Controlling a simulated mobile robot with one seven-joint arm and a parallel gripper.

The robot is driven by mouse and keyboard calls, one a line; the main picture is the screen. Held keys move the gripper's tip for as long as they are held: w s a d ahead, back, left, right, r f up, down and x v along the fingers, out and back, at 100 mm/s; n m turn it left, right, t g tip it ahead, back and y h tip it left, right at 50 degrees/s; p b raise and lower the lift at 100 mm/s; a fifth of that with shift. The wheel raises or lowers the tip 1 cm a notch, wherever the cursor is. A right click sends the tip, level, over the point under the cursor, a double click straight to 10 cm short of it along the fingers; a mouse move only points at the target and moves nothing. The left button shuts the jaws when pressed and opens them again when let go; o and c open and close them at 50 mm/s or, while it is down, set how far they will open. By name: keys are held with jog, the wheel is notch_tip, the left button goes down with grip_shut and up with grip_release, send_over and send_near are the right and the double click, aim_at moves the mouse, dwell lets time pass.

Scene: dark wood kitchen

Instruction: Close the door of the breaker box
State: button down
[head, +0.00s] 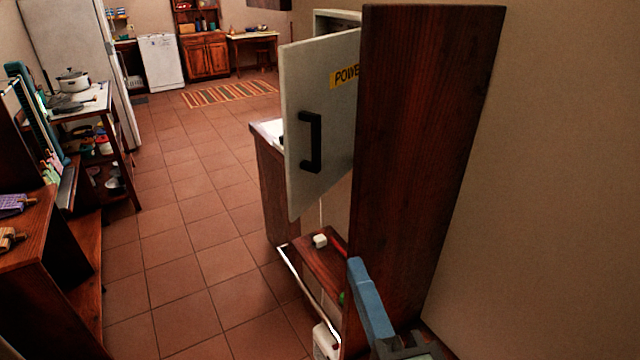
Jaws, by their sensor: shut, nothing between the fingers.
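The breaker box (337,18) is a pale grey metal box on the right wall, mostly hidden behind a tall dark wood panel. Its door (300,75) stands open, swung out from the wall toward the room. The door has a black bar handle (316,142) and a yellow label (345,75) whose text is cut off by the panel. A blue-grey part, apparently of my arm, shows at the bottom in front of the panel, apart from the door in the picture. I cannot make out my gripper's fingers.
The tall wood panel (425,120) stands close in front, covering the door's right edge. A low shelf (318,262) with a small white item lies below the door. Tiled floor (190,230) is open to the left, with shelving (60,235) beyond.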

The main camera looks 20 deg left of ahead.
jog(key=p, duration=0.3)
send_near(304, 195)
jog(key=w+d, duration=0.1)
jog(key=w, duration=0.3)
jog(key=a+p, duration=0.1)
jog(key=w+a+p, duration=0.1)
jog(key=a, duration=0.1)
jog(key=shift+a, duration=0.1)
jog(key=shift+w+a+f, duration=0.1)
jog(key=shift+a, duration=0.35)
jog(key=shift+a+p, duration=0.15)
jog(key=shift+p, duration=0.15)
